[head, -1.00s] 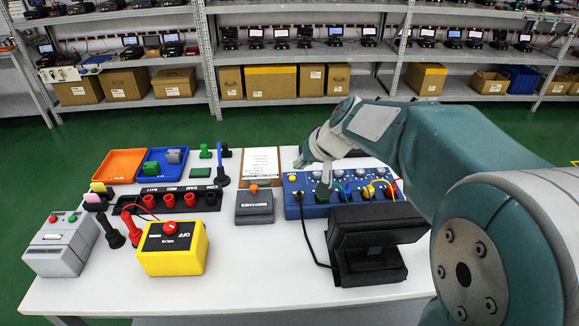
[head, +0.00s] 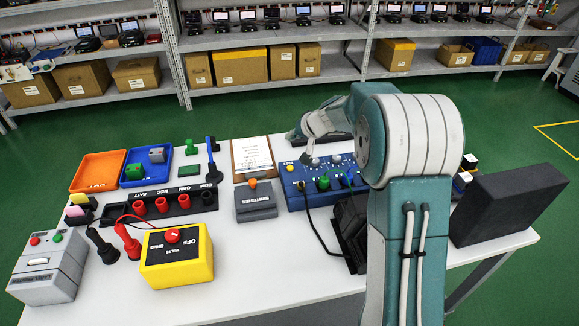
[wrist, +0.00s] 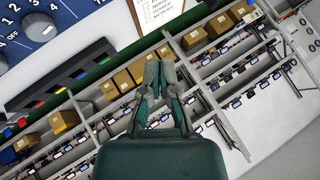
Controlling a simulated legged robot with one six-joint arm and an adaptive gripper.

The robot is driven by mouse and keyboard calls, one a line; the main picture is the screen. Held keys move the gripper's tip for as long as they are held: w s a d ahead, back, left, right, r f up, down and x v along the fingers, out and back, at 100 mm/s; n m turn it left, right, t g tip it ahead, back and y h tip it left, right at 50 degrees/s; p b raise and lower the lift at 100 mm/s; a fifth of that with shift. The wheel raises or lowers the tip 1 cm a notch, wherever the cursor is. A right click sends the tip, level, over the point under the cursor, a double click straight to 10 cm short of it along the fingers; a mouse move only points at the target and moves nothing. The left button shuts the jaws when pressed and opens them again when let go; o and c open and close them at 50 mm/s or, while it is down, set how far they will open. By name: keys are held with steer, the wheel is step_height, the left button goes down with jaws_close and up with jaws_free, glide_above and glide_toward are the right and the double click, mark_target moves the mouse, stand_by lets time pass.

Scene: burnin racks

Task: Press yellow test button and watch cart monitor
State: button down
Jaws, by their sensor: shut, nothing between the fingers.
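The blue panel (head: 298,196) lies on the white table, with a small yellow button (head: 290,168) at its top left corner, several knobs and green plugs. The grey and teal wrist of my arm hangs above the panel's back edge in the head view; my fingertips are hard to make out there. In the wrist view my gripper (wrist: 158,68) is shut and empty. The panel (wrist: 50,22) and a white knob (wrist: 38,28) fill the upper left there; the yellow button is not visible in it. A dark monitor-like slab (head: 512,196) stands at the right, its screen not visible.
A yellow box with a red knob (head: 176,258), a grey switch box (head: 256,203), a grey device (head: 48,270) and a black stand (head: 350,225) crowd the table (head: 270,290). A clipboard (head: 252,156) lies beside the panel. Shelves with boxes stand behind.

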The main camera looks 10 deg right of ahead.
mark_target(291, 168)
steer(key=shift+a+f, duration=0.1)
steer(key=shift+f, duration=4.35)
steer(key=shift+f, duration=0.35)
steer(key=shift+f, duration=0.45)
steer(key=shift+r, duration=0.95)
steer(key=shift+r, duration=2.45)
